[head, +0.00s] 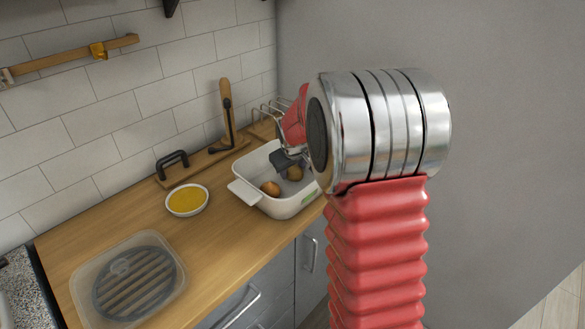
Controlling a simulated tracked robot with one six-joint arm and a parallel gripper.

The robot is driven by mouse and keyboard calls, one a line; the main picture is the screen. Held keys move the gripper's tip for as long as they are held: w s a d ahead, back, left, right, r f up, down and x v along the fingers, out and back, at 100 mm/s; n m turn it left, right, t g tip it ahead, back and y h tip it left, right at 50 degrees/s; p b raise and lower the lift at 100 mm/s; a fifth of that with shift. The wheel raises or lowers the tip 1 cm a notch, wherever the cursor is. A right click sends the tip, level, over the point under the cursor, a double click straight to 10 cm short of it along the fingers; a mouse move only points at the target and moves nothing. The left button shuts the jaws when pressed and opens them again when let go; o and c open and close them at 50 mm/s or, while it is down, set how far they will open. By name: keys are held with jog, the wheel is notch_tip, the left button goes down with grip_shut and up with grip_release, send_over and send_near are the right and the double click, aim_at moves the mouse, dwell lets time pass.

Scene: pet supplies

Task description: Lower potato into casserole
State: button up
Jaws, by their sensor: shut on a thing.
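The white casserole (291,206) is a rectangular dish with side handles, standing on the wooden counter near its right end. My gripper (288,164) reaches down into the casserole's opening from the upper right and is shut on a brown potato (295,173). The potato is at the dark fingers, within the dish's outline; whether it touches the floor of the dish cannot be told. An orange-brown round thing (270,188) lies in the casserole's front left part. My arm hides the casserole's right end.
A white bowl of yellow contents (187,200) stands left of the casserole. A clear container with a dark slatted insert (130,281) is at the front left. A wooden board with a black handle (172,164) lies by the tiled wall. A wire rack (268,110) stands behind the casserole.

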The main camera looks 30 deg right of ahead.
jog(key=shift+f, duration=0.3)
dwell(0.4)
jog(key=o, duration=1.2)
jog(key=shift+s, duration=0.1)
jog(key=v, duration=1.3)
jog(key=shift+s+a+r, duration=0.1)
jog(key=shift+r, duration=0.2)
